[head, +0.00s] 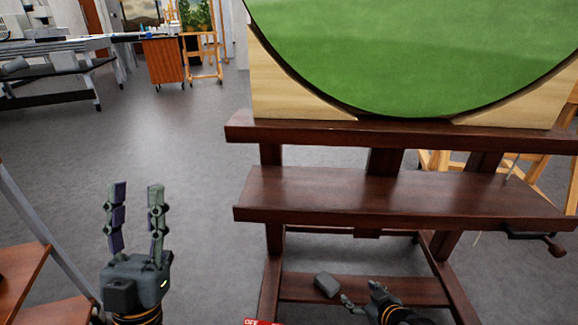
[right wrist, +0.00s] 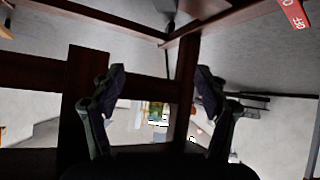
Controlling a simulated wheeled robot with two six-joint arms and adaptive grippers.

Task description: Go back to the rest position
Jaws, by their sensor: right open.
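My left gripper (head: 137,190) is at the lower left of the head view. Its two fingers point up, stand apart and have nothing between them. My right gripper (head: 336,292) is low in the head view, in front of the lower part of a dark wooden easel (head: 400,195). In the right wrist view, the right gripper (right wrist: 160,78) has its fingers spread wide with nothing held between them. Dark wooden beams (right wrist: 90,75) of the easel show behind and around those fingers. No gilt fragment can be made out.
The easel bears a panel with a round green painting (head: 430,60). Wooden shelves (head: 25,270) stand close at the lower left. An orange cabinet (head: 163,62) and a long table (head: 50,50) are farther back. Grey floor (head: 180,130) is open between.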

